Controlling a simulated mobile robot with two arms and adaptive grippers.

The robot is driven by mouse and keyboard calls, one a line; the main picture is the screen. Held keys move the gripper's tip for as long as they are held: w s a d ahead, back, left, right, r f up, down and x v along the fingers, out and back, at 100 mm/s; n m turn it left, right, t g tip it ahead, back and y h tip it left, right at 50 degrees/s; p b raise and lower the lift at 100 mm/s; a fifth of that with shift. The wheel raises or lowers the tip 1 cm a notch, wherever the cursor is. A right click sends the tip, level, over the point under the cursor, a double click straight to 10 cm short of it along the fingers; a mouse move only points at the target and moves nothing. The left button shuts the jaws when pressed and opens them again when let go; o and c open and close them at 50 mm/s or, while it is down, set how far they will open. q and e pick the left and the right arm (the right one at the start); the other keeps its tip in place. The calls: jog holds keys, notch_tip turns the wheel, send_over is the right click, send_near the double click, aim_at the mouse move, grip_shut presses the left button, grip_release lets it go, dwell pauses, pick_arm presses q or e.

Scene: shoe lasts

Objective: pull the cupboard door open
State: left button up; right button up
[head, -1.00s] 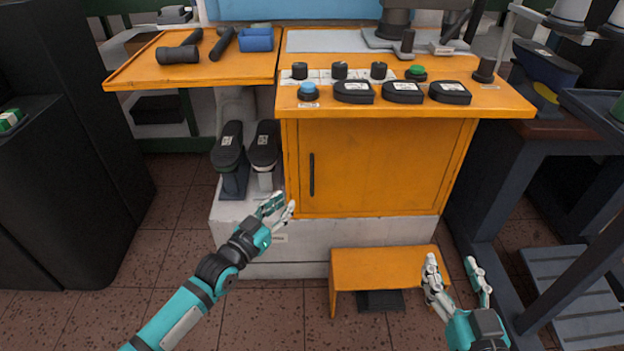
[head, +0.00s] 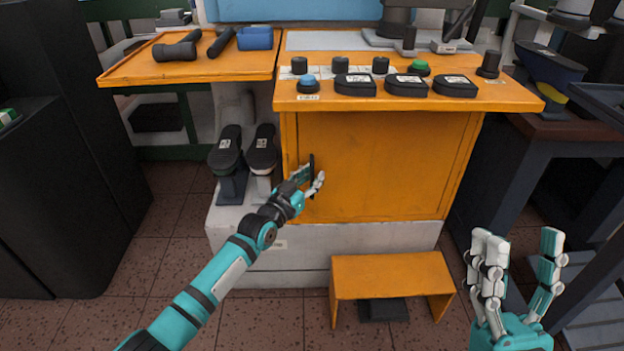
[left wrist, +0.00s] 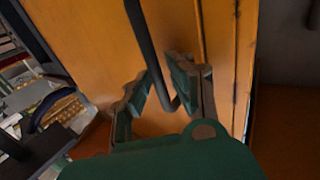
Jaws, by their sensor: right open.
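The orange cupboard door (head: 390,165) is shut, under the orange worktop. Its dark upright bar handle (head: 311,162) is near the door's left edge. My left gripper (head: 312,178) is at the lower part of the handle. In the left wrist view the handle (left wrist: 146,40) runs down between the two fingers of my left gripper (left wrist: 160,82), which stand apart on either side of it. My right gripper (head: 520,240) is open and empty at the lower right, away from the door.
An orange step stool (head: 392,272) stands on the floor before the cupboard. Two black-soled shoe lasts (head: 227,150) stand on the pale base left of the door. A dark bench (head: 535,160) is on the right. Floor left of the stool is clear.

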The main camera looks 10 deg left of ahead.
pick_arm(q)
jog(key=shift+c, duration=0.4)
grip_shut()
